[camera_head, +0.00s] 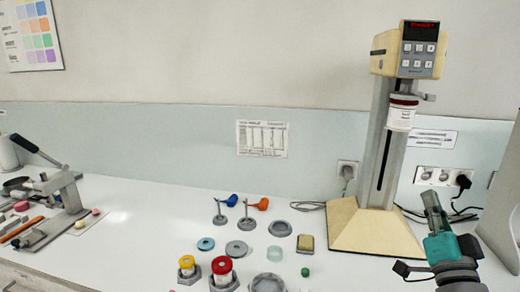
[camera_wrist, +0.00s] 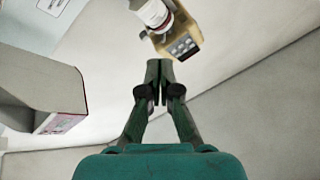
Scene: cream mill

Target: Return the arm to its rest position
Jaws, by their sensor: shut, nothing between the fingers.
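My gripper (camera_head: 434,208) is at the right of the head view, in front of and to the right of the mill's base. In the wrist view the two fingertips (camera_wrist: 159,72) meet at the middle. The cream mill (camera_head: 375,228) stands upright at the back of the bench, with a red display on its head. A white jar with a dark red lid (camera_head: 401,112) sits under the mill's head. The jar (camera_wrist: 152,13) and the mill's keypad head (camera_wrist: 180,45) also show beyond the fingertips in the wrist view, apart from them.
Jars with yellow (camera_head: 187,265) and red lids (camera_head: 222,267) stand on the bench front. Discs, dishes and two small stands lie behind them. A lever press (camera_head: 62,195) is at the left. A grey housing (camera_wrist: 45,100) is close on the wrist view's left. Cables run along the wall.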

